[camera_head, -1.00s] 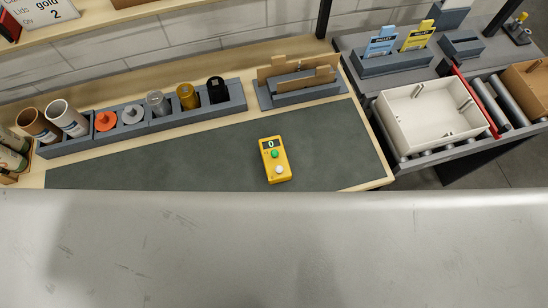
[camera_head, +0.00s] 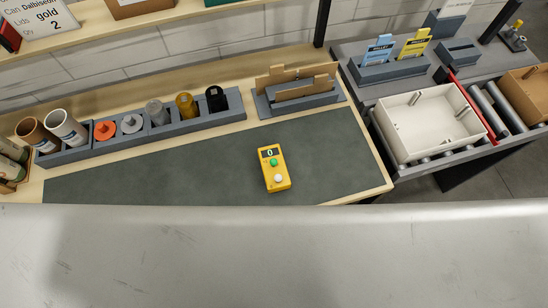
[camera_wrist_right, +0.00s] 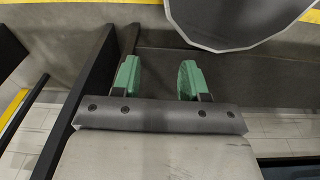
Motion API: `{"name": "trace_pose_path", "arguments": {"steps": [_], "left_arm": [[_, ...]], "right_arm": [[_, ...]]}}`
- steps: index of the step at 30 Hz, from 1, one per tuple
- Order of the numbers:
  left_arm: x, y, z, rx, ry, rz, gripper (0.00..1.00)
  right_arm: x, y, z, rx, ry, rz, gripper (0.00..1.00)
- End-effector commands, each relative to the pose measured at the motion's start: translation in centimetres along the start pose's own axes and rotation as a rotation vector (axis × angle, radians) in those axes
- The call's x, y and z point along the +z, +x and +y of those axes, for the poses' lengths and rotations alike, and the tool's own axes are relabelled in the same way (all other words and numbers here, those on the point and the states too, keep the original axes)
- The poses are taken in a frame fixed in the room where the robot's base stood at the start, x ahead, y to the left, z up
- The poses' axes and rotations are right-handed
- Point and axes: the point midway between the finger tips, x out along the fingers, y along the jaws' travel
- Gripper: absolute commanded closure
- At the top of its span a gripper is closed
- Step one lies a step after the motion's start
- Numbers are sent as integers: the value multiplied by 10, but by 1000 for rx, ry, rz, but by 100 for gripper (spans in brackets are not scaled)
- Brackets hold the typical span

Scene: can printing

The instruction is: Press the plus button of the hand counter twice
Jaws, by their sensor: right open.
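The yellow hand counter (camera_head: 274,168) lies on the dark green mat (camera_head: 180,170) in the head view. Its small display reads 0. Below the display are a green button (camera_head: 273,162) and, lower down, a white button (camera_head: 278,179). No plus sign is legible on either button. My right gripper (camera_wrist_right: 160,82) shows in the right wrist view, with green fingertips spread apart and nothing between them. It is away from the counter, which is not in that view. My left gripper is in neither view.
A grey holder (camera_head: 145,128) with cups, lids and small cylinders stands along the back of the table. A white bin (camera_head: 430,122) sits on rollers at right. The mat around the counter is clear.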

Motion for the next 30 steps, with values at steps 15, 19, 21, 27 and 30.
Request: {"name": "trace_pose_path", "arguments": {"steps": [15,19,21,27,30], "left_arm": [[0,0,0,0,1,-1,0],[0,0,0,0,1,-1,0],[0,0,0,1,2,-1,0],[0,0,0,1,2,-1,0],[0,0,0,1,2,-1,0]], "right_arm": [[0,0,0,0,0,0,100],[0,0,0,0,0,0,100],[0,0,0,0,0,0,100],[0,0,0,0,0,-1,100],[0,0,0,0,0,-1,100]]}}
